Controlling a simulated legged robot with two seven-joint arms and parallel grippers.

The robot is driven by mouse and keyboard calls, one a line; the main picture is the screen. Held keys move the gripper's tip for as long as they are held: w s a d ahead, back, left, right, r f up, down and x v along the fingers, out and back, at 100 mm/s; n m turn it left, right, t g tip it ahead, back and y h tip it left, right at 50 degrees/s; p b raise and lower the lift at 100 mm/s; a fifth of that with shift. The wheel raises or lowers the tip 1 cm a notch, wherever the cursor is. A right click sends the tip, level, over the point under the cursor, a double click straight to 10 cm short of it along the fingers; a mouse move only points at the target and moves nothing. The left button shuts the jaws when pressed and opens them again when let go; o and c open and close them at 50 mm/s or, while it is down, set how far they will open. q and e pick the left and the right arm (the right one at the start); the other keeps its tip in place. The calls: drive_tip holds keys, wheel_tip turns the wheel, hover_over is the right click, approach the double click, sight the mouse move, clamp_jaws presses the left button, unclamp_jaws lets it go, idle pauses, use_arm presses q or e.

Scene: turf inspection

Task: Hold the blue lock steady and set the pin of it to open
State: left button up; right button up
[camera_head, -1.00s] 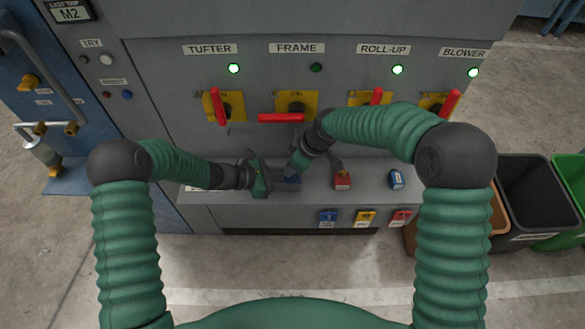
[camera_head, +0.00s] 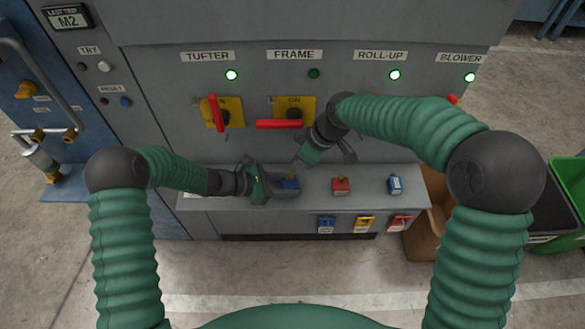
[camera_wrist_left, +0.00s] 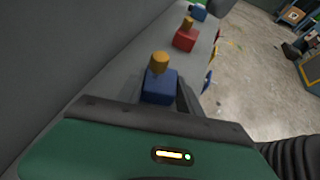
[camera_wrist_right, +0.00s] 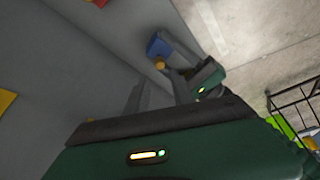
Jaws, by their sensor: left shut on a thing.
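The blue lock (camera_head: 290,183) stands on the grey ledge below the panel. My left gripper (camera_head: 278,186) is shut on it from the left side. In the left wrist view the blue lock (camera_wrist_left: 160,86) sits between the fingers, with its brass pin (camera_wrist_left: 160,63) sticking up from the top. In the right wrist view the blue lock (camera_wrist_right: 157,46) and pin (camera_wrist_right: 160,63) show beyond the fingers. I cannot tell the pin's setting. My right gripper (camera_head: 323,160) is open and empty, above and to the right of the lock, apart from it.
A red lock (camera_head: 341,186) and another blue lock (camera_head: 395,184) stand farther right on the ledge (camera_head: 370,190). Red-handled switches (camera_head: 279,124) are on the panel above. Blue, yellow and red tags (camera_head: 364,224) hang on the ledge front. Bins stand at right.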

drive_tip(key=v, duration=0.4)
drive_tip(key=shift+d+r, duration=0.2)
drive_tip(key=shift+r, duration=0.15)
use_arm(q)
drive_tip(key=o, duration=1.1)
drive_tip(key=shift+c, duration=0.2)
use_arm(e)
drive_tip(key=shift+s, duration=0.1)
